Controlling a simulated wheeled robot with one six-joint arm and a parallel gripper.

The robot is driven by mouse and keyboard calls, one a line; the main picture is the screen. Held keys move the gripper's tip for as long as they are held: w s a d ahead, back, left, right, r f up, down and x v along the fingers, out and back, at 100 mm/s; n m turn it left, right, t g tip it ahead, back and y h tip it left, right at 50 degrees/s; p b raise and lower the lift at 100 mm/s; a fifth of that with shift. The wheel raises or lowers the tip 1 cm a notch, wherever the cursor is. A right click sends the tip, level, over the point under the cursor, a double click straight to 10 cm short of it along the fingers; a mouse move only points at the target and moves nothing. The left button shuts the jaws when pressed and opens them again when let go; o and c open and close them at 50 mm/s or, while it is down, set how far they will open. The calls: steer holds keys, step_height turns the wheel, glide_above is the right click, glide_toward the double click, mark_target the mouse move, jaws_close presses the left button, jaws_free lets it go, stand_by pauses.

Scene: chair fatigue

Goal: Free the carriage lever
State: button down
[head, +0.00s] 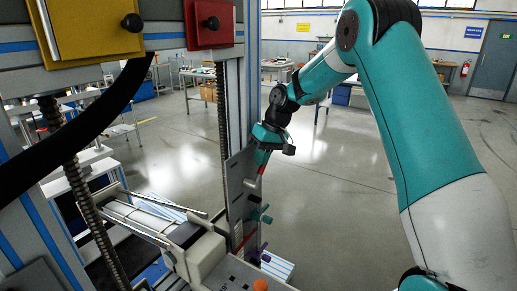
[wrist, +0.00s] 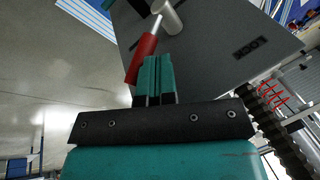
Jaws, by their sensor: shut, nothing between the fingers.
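A lever with a red grip (wrist: 141,60) and a metal hub (wrist: 170,18) sits on a grey plate (wrist: 215,65) in the wrist view. My gripper (wrist: 157,57) has its two teal fingers together, with their tips just right of the red grip and below the hub. Whether they touch the lever cannot be told. In the head view my gripper (head: 262,167) is at the upper part of the upright grey plate (head: 236,190), where a little red shows. A teal handle (head: 261,214) and a purple one (head: 265,256) are lower on this plate side.
The machine frame has screw columns (head: 222,110), yellow (head: 90,30) and red (head: 209,22) boxes with black knobs, and a thick black band (head: 85,130). An orange knob (head: 260,285) is at the bottom. Open floor (head: 340,190) lies to the right. A dark label (wrist: 249,47) marks the plate.

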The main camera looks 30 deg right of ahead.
steer(key=shift+w+d+f, duration=0.3)
steer(key=shift+d+f, duration=0.15)
steer(key=shift+d, duration=0.1)
steer(key=shift+w+d+f, duration=0.3)
steer(key=shift+d+f, duration=0.1)
steer(key=shift+d, duration=0.1)
steer(key=d+r+p, duration=0.6)
steer(key=r+p, duration=0.1)
steer(key=shift+w+d+r, duration=0.25)
stand_by(0.6)
